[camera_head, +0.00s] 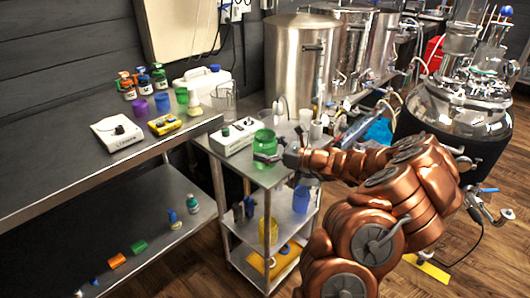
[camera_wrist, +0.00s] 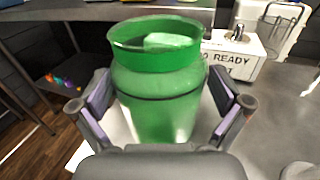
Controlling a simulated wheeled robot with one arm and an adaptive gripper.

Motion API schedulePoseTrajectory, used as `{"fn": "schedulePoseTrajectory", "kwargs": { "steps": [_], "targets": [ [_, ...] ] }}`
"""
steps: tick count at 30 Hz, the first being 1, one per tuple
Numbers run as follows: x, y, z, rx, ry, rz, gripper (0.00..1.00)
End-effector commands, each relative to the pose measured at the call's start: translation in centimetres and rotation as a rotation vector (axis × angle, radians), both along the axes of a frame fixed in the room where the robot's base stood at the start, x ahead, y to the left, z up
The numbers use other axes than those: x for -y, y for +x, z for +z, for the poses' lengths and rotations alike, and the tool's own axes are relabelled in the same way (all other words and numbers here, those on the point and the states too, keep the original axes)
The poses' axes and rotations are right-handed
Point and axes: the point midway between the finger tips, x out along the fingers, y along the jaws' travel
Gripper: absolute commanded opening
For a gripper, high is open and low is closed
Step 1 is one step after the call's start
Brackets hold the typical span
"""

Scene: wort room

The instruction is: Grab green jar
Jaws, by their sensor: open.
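The green jar (camera_head: 265,144) stands upright on the top shelf of a small metal cart in the head view. It is translucent green with a wide rim. In the wrist view the jar (camera_wrist: 158,90) fills the middle, and something pale green shows inside its mouth. My gripper (camera_wrist: 163,105) is open, with one finger on each side of the jar. A gap shows between the jar and the fingers, most clearly on the right. In the head view my gripper (camera_head: 277,157) reaches the jar from the right, and part of the jar's lower side is hidden.
A white device (camera_head: 234,137) stands close to the jar on the metal cart (camera_head: 262,177). A steel bench (camera_head: 60,165) at left holds bottles, a scale (camera_head: 117,132) and small cups. Large steel tanks (camera_head: 297,62) stand behind. The cart's front right top is mostly bare.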

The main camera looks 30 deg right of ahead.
Motion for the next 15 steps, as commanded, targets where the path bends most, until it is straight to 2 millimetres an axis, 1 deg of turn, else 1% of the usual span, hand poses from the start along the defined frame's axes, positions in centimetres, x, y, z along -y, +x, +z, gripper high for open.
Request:
{"fn": "schedulePoseTrajectory", "kwargs": {
  "steps": [6, 15],
  "targets": [
    [-0.03, 0.03, 0.00, 0.000, 0.000, 0.000, 0.99],
    [-0.03, 0.01, 0.00, 0.000, 0.000, 0.001, 0.68]
  ]
}}
